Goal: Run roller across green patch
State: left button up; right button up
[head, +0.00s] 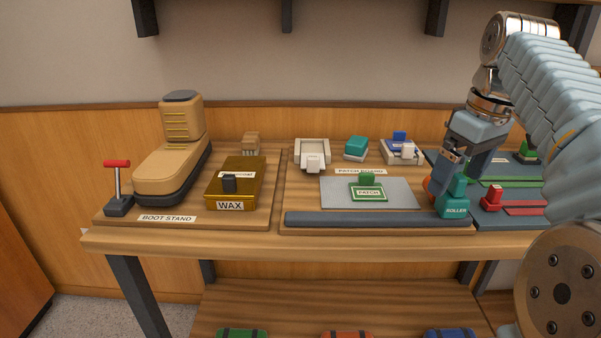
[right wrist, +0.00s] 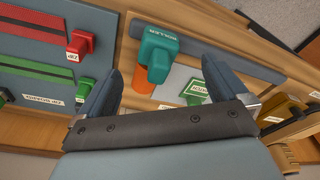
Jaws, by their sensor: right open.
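The roller (head: 456,209) has a teal, labelled handle and an orange cylinder. It stands at the right end of the patch board, and its handle also shows in the right wrist view (right wrist: 158,42). The green patch (head: 368,193) lies flat on a grey sheet, left of the roller, with a small green grip on top; part of it shows in the right wrist view (right wrist: 195,92). My right gripper (head: 448,175) is just above and behind the roller. In the right wrist view its open fingers (right wrist: 161,68) are on either side of the roller, apart from it. My left gripper is out of view.
A dark blue bar (head: 375,219) runs along the board's front edge. A white holder (head: 312,153), a teal block (head: 356,148) and a white-and-blue item stand behind the patch. The boot stand and wax tin (head: 230,205) are left. A zip board with red and green pulls is right.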

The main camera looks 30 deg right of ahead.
notch_tip(320, 180, up, 3)
jog(key=shift+f+p, duration=0.1)
jog(key=shift+p, duration=1.05)
jog(key=shift+r, duration=1)
